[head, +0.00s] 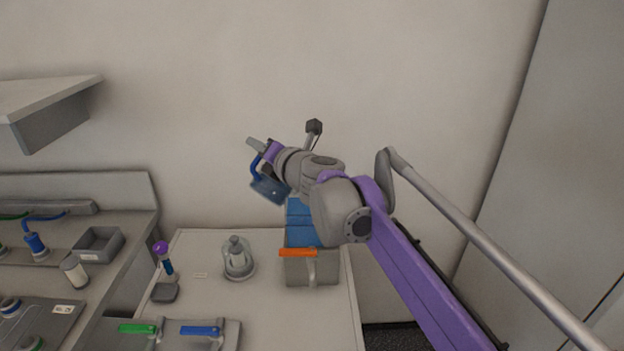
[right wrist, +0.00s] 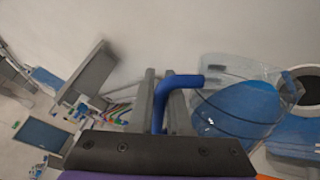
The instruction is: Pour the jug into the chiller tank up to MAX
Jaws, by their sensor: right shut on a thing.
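My right gripper (head: 262,152) is shut on the blue handle of the jug (head: 269,190), raised above the bench and tilted in the head view. In the right wrist view the gripper (right wrist: 163,80) has the handle between its fingers, and the clear jug (right wrist: 240,108) holds blue liquid. A blue and grey unit with an orange bar, apparently the chiller (head: 312,271), stands below and right of the jug, partly hidden by my arm. A dark round opening (right wrist: 309,86) lies beside the jug in the right wrist view. I cannot make out a stream or the MAX mark. My left gripper is out of view.
A glass vessel (head: 238,259) stands on the white bench (head: 210,310) left of the chiller. A purple-topped tool (head: 162,255) stands further left. Green (head: 138,328) and blue (head: 200,330) handles are at the front. A grey shelf (head: 50,105) juts out at upper left.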

